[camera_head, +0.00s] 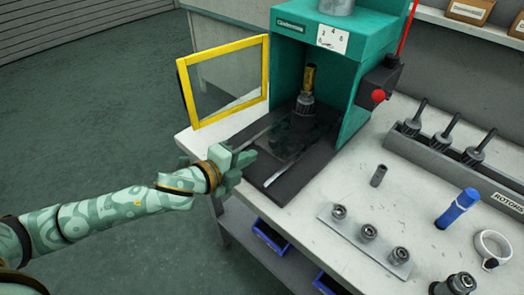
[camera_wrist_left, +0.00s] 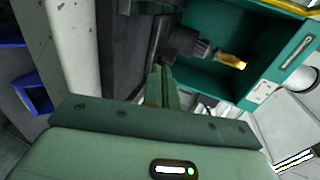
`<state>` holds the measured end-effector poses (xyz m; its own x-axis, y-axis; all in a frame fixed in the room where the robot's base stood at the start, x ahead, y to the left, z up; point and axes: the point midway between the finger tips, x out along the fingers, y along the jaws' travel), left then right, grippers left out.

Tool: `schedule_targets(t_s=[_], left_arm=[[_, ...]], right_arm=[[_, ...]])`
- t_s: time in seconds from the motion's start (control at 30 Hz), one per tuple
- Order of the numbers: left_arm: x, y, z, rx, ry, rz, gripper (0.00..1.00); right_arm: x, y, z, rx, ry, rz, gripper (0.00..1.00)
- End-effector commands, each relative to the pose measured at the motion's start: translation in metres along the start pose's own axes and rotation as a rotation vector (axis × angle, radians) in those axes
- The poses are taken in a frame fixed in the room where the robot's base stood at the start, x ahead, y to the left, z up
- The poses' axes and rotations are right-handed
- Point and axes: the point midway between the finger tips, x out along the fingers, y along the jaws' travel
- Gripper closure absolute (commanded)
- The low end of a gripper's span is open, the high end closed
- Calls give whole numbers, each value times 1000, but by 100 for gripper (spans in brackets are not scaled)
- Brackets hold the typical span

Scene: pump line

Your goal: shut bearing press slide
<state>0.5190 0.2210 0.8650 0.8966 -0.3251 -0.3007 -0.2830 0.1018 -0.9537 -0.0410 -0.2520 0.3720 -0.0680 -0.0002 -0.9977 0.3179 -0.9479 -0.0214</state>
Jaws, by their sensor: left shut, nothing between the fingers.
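The green bearing press (camera_head: 345,70) stands on the white bench, and its open housing also shows in the left wrist view (camera_wrist_left: 215,30). A dark slide plate (camera_head: 290,160) runs out of the press toward the bench's front edge. A dark fixture with a shaft (camera_head: 304,104) stands upright inside the press, below the yellow-brown ram (camera_head: 310,77). My left gripper (camera_head: 236,163) is shut and empty at the slide's front left end; whether it touches the slide I cannot tell. It also shows in the left wrist view (camera_wrist_left: 160,88). My right gripper is out of view.
A yellow-framed clear guard (camera_head: 226,80) stands swung open left of the press.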

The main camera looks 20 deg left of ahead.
Motion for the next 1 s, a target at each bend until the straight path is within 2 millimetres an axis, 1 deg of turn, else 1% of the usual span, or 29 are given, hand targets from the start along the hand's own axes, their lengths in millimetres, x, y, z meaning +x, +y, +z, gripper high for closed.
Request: schedule_targets(t_s=[0.03, 0.1, 0.2, 0.3, 0.43, 0.77, 0.87, 1.0], left_arm=[[12, 3, 0, -2, 1, 0, 100], [23, -2, 0, 0, 1, -1, 100], [34, -6, 0, 0, 1, 0, 100], [42, -10, 0, 1, 1, 0, 100], [45, -12, 0, 2, 1, 0, 100], [46, -13, 0, 1, 1, 0, 100], [58, -20, 1, -2, -2, -3, 100], [89, -32, 0, 0, -1, -5, 100]], right_arm=[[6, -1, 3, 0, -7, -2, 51], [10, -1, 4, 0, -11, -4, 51], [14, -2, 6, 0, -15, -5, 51], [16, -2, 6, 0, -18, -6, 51], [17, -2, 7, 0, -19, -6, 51], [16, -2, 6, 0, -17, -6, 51], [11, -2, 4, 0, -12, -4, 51], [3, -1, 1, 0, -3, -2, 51]])
